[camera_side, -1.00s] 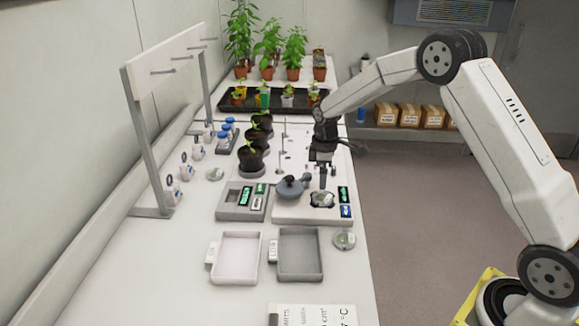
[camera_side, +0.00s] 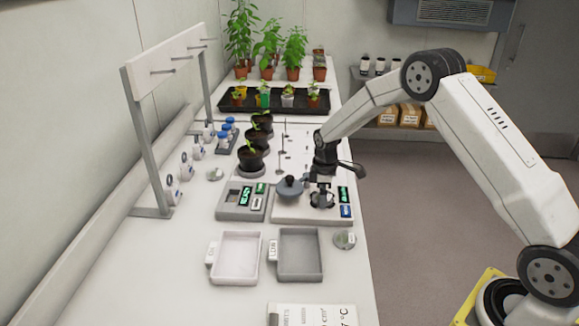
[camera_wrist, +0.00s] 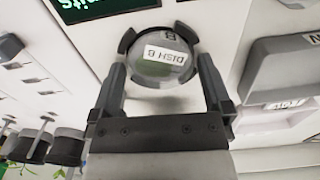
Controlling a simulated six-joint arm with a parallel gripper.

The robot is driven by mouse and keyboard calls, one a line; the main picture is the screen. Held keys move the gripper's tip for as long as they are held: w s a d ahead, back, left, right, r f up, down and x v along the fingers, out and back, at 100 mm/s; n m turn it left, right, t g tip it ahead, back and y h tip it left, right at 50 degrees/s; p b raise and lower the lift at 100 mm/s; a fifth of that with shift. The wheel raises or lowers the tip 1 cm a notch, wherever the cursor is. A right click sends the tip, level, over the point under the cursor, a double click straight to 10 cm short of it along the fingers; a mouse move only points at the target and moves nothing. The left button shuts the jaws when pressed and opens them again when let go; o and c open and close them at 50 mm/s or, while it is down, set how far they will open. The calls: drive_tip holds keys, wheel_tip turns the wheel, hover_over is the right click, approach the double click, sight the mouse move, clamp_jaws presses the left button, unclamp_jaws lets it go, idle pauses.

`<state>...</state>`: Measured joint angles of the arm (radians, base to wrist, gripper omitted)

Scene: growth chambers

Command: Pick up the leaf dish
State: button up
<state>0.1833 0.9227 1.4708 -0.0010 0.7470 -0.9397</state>
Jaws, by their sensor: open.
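A round clear dish (camera_wrist: 160,62) labelled "DISH B" sits in a dark segmented ring holder in the wrist view, with something greenish inside. In the side view the dish is mostly hidden by my gripper (camera_side: 322,196) over the pale instrument plate (camera_side: 290,216). In the wrist view my gripper (camera_wrist: 163,82) is open, with one finger on each side of the dish. I cannot tell whether the fingers touch it. Two other round dishes lie on the bench, one at the front right (camera_side: 344,239) and one at the left (camera_side: 215,174).
A grey lidded pot (camera_side: 290,188) stands just left of my gripper. A white tray (camera_side: 235,259) and a grey tray (camera_side: 300,256) lie in front. A grey display unit (camera_side: 238,202) is at left. Dark plant pots (camera_side: 251,159) stand behind it.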

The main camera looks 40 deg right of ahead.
drive_tip(key=shift+f, duration=0.1)
idle(0.4)
drive_tip(key=c, duration=1.1)
drive_tip(key=shift+r, duration=0.6)
wheel_tip(320, 180, up, 2)
drive_tip(key=shift+s+a+r, duration=0.35)
drive_tip(key=shift+s+r, duration=1.3)
drive_tip(key=shift+s, duration=0.65)
drive_tip(key=shift+s+a+r, duration=0.4)
drive_tip(key=shift+s+r, duration=1.2)
drive_tip(key=shift+s, duration=0.75)
drive_tip(key=shift+s+a+r, duration=0.35)
drive_tip(key=shift+s+r, duration=1.3)
drive_tip(key=shift+s, duration=0.65)
